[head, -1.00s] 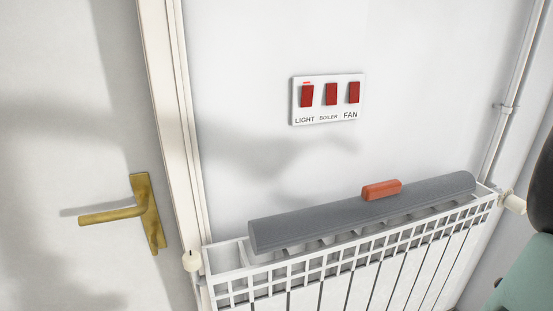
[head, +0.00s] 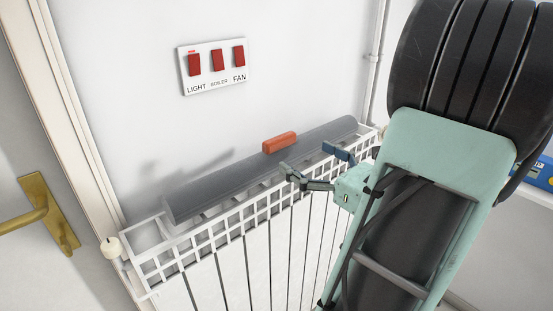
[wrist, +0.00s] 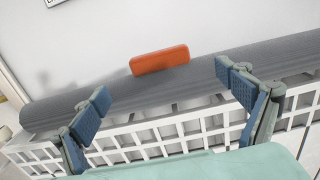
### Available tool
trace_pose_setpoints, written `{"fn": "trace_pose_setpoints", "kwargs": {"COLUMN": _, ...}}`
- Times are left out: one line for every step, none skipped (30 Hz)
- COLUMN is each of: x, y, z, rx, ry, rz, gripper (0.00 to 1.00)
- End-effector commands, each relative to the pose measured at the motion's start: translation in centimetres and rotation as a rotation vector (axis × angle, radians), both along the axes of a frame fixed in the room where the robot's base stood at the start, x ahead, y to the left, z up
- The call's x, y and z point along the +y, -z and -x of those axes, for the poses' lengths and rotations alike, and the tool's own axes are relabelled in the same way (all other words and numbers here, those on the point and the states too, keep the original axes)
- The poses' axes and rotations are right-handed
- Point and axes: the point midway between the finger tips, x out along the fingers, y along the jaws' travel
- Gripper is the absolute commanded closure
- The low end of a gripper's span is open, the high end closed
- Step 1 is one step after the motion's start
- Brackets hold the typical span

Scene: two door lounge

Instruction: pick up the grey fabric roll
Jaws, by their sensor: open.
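The grey fabric roll (head: 222,180) lies lengthwise on top of the white radiator (head: 255,240), against the wall. It also spans the wrist view (wrist: 200,82). An orange-red block (head: 279,142) sits on the roll near its middle; it shows in the wrist view too (wrist: 160,60). My gripper (head: 312,163) is open and empty in front of the roll, right of the block in the head view. In the wrist view its two fingers (wrist: 165,95) are spread wide, with the block seen between and beyond them. I cannot tell whether the fingertips touch the roll.
A switch panel (head: 213,67) with red switches is on the wall above. A door with a brass handle (head: 47,212) is at the left. A pipe (head: 377,45) runs up the wall.

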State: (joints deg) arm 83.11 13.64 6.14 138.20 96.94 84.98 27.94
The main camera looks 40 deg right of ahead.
Motion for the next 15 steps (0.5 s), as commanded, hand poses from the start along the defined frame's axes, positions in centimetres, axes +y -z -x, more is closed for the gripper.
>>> {"fn": "trace_pose_setpoints", "kwargs": {"x": 0.2, "y": 0.0, "z": -1.0, "rx": 0.0, "ry": -0.005, "rz": 0.0, "gripper": 0.07}}
{"fn": "trace_pose_setpoints", "kwargs": {"x": 0.3, "y": 0.0, "z": -1.5, "rx": 0.0, "ry": -0.005, "rz": 0.0, "gripper": 0.07}}
{"fn": "trace_pose_setpoints", "kwargs": {"x": 0.3, "y": 0.0, "z": -2.1, "rx": 0.001, "ry": -0.006, "rz": 0.001, "gripper": 0.07}}
{"fn": "trace_pose_setpoints", "kwargs": {"x": 0.3, "y": 0.1, "z": -2.6, "rx": 0.002, "ry": -0.005, "rz": 0.001, "gripper": 0.07}}
{"fn": "trace_pose_setpoints", "kwargs": {"x": 0.3, "y": 0.0, "z": -2.9, "rx": 0.002, "ry": -0.005, "rz": 0.001, "gripper": 0.07}}
{"fn": "trace_pose_setpoints", "kwargs": {"x": 0.3, "y": 0.0, "z": -3.4, "rx": 0.002, "ry": -0.004, "rz": 0.001, "gripper": 0.07}}
{"fn": "trace_pose_setpoints", "kwargs": {"x": 0.3, "y": 0.0, "z": -3.6, "rx": 0.003, "ry": -0.003, "rz": 0.001, "gripper": 0.07}}
{"fn": "trace_pose_setpoints", "kwargs": {"x": 0.4, "y": 0.0, "z": -3.8, "rx": 0.003, "ry": -0.003, "rz": 0.001, "gripper": 0.07}}
{"fn": "trace_pose_setpoints", "kwargs": {"x": 0.4, "y": 0.0, "z": -4.1, "rx": 0.003, "ry": -0.003, "rz": 0.001, "gripper": 0.07}}
{"fn": "trace_pose_setpoints", "kwargs": {"x": 0.4, "y": 0.0, "z": -4.2, "rx": 0.003, "ry": -0.003, "rz": 0.001, "gripper": 0.07}}
{"fn": "trace_pose_setpoints", "kwargs": {"x": 0.4, "y": 0.0, "z": -4.4, "rx": 0.003, "ry": -0.003, "rz": 0.001, "gripper": 0.07}}
{"fn": "trace_pose_setpoints", "kwargs": {"x": 0.5, "y": -0.1, "z": -4.8, "rx": 0.003, "ry": -0.004, "rz": 0.002, "gripper": 0.07}}
{"fn": "trace_pose_setpoints", "kwargs": {"x": 0.5, "y": -0.1, "z": -5.2, "rx": 0.004, "ry": -0.004, "rz": 0.002, "gripper": 0.07}}
{"fn": "trace_pose_setpoints", "kwargs": {"x": 0.6, "y": -0.2, "z": -5.6, "rx": 0.003, "ry": -0.005, "rz": 0.002, "gripper": 0.07}}
{"fn": "trace_pose_setpoints", "kwargs": {"x": 0.7, "y": -0.3, "z": -6.3, "rx": 0.003, "ry": -0.005, "rz": 0.002, "gripper": 0.07}}
